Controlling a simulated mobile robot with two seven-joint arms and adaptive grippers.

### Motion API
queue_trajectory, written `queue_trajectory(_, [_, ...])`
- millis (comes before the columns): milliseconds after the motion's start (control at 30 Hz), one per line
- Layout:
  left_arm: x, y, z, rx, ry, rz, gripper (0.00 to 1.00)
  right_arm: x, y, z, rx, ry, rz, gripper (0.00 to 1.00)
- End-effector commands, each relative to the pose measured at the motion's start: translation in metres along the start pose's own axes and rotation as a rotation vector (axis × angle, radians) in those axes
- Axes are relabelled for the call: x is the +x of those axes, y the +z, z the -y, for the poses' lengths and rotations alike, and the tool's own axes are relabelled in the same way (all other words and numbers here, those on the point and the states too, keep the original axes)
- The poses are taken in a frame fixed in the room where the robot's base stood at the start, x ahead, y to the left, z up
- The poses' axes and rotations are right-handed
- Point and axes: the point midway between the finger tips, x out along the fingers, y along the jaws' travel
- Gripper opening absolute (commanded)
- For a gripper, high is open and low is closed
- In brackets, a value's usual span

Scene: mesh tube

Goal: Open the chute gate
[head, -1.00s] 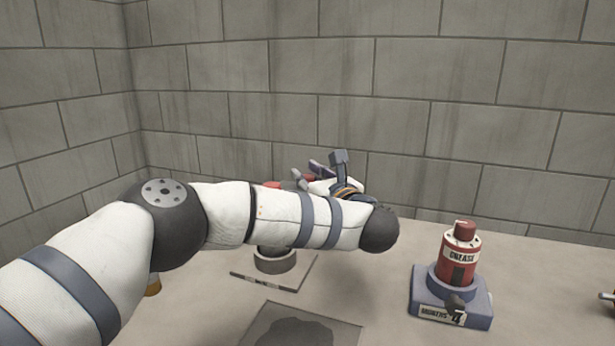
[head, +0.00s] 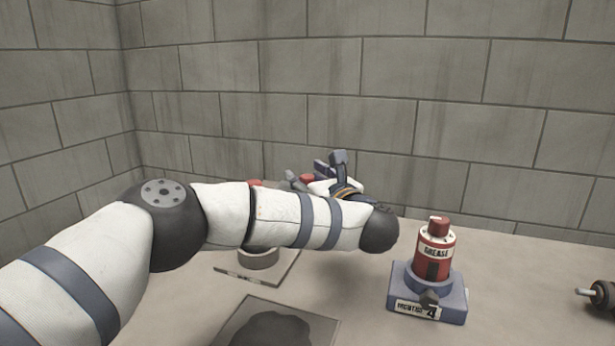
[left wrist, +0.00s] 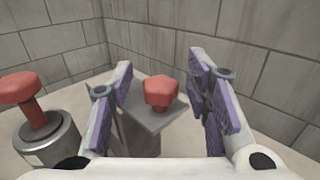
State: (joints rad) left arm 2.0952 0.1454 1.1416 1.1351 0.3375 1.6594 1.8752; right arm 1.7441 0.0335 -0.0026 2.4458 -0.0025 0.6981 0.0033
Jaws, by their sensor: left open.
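In the left wrist view, a red knob (left wrist: 161,93) sits on a tilted grey plate (left wrist: 155,119) between the fingers of my left gripper (left wrist: 165,98). The gripper is open, with a purple pad on each finger, and I see no clear contact with the knob. I cannot tell for sure whether this plate is the chute gate.
A metal cylinder with a red handle (left wrist: 34,108) stands left of the gripper. In the head view, a red grease can (head: 435,253) stands in a blue-grey base (head: 450,308). A flat plate with a ring (head: 258,259) lies below my forearm. A dark part (head: 602,294) is at the right edge.

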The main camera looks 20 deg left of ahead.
Motion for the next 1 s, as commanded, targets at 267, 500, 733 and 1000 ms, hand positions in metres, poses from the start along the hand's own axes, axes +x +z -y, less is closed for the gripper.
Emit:
queue_trajectory(267, [-0.056, 0.000, 0.002, 0.000, -0.007, -0.001, 0.44, 0.000, 0.000, 0.000, 0.000, 0.000, 0.000, 0.48])
queue_trajectory(500, [-0.109, 0.001, 0.001, -0.001, -0.006, 0.001, 0.44, 0.000, 0.000, 0.000, 0.000, 0.000, 0.000, 0.48])
queue_trajectory(733, [-0.120, 0.000, 0.000, 0.000, 0.000, 0.000, 0.44, 0.000, 0.000, 0.000, 0.000, 0.000, 0.000, 0.48])
queue_trajectory(1000, [-0.120, 0.000, 0.000, 0.000, 0.000, -0.001, 0.44, 0.000, 0.000, 0.000, 0.000, 0.000, 0.000, 0.48])
